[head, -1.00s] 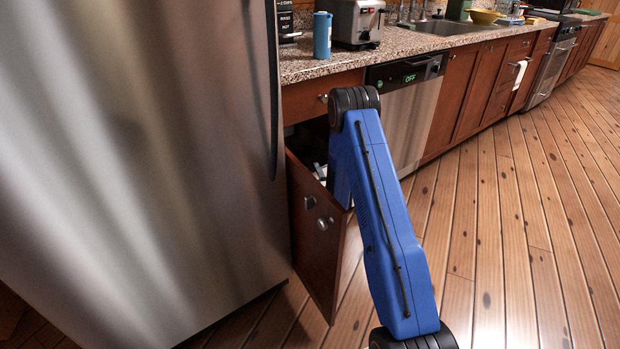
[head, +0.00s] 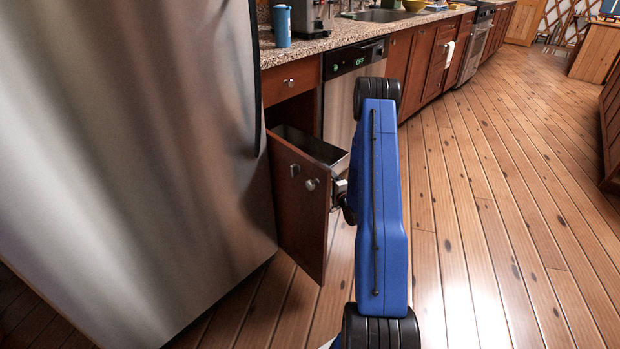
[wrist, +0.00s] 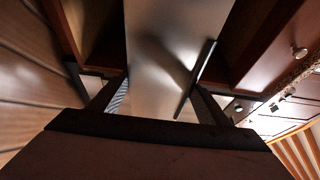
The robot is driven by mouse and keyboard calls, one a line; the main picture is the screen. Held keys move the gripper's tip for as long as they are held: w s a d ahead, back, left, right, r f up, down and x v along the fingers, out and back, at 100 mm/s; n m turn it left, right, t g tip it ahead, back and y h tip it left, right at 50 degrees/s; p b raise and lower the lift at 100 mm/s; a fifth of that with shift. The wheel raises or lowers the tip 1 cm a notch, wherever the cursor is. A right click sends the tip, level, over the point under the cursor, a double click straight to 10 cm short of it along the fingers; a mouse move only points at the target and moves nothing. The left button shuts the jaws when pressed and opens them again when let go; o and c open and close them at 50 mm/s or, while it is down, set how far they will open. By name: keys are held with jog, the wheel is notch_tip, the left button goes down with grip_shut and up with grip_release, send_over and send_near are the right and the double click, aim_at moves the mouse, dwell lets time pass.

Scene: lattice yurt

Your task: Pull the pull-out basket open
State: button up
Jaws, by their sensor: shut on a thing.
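The pull-out basket has a brown wooden front (head: 298,205) with two round knobs, and it stands partly out from the cabinet beside the fridge in the head view. A grey metal bin (head: 312,147) shows behind the front. My gripper (head: 341,190) is at the right edge of the front, partly hidden behind my blue arm. It is shut on the pull-out basket. In the wrist view my two fingers (wrist: 160,98) stand apart with the steel fridge behind them. The exact spot of contact is hard to see.
The steel fridge (head: 130,150) stands close on the left, with its dark handle (wrist: 195,80) in the wrist view. A dishwasher (head: 345,100) is behind my arm. The counter holds a blue canister (head: 282,26). The wooden floor (head: 500,220) to the right is clear.

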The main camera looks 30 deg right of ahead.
jog(key=s+d, duration=0.1)
jog(key=s, duration=0.5)
jog(key=shift+d+r, duration=0.3)
jog(key=shift+d, duration=0.1)
jog(key=o, duration=1.4)
jog(key=shift+s+r, duration=0.1)
jog(key=shift+f, duration=0.2)
jog(key=s+a, duration=0.2)
jog(key=s, duration=1.5)
jog(key=shift+s+a, duration=0.15)
